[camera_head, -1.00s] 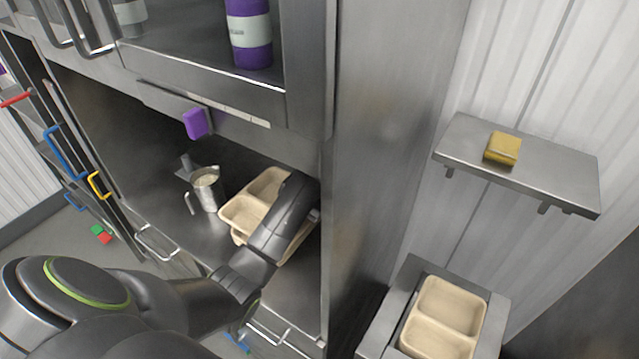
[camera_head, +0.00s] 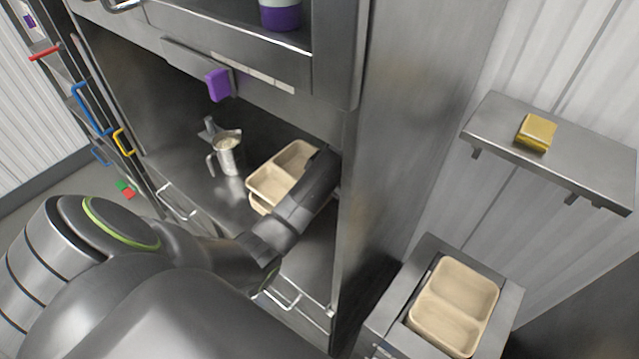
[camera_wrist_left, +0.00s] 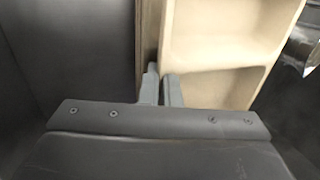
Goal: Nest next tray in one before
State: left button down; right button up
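A beige two-compartment tray (camera_head: 265,184) is in the steel bay, at the end of my left arm. Part of a second beige tray (camera_head: 259,206) shows just under its front edge; whether the upper one is fully seated in it cannot be told. In the left wrist view my left gripper (camera_wrist_left: 160,88) has its fingers close together on either side of the tray's wall, and the tray's inside and divider (camera_wrist_left: 213,72) show to the right. In the head view my arm hides the fingers and the tray's right part. My right gripper is not in view.
A metal jug (camera_head: 228,155) of rice-like contents stands left of the trays. Another beige two-compartment tray (camera_head: 455,300) sits in a steel holder at lower right. A yellow sponge (camera_head: 536,132) lies on a wall shelf (camera_head: 590,165). The bay's right wall is close to my arm.

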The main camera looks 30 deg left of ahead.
pick_arm(q)
jog(key=shift+f+b, duration=0.45)
jog(key=shift+f, duration=0.8)
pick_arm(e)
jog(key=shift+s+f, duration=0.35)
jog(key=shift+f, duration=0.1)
pick_arm(q)
jog(key=shift+s+f, duration=0.1)
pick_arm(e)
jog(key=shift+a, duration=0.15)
pick_arm(q)
jog(key=c, duration=1.6)
grip_release()
jog(key=shift+s, duration=0.1)
jog(key=shift+o, duration=0.2)
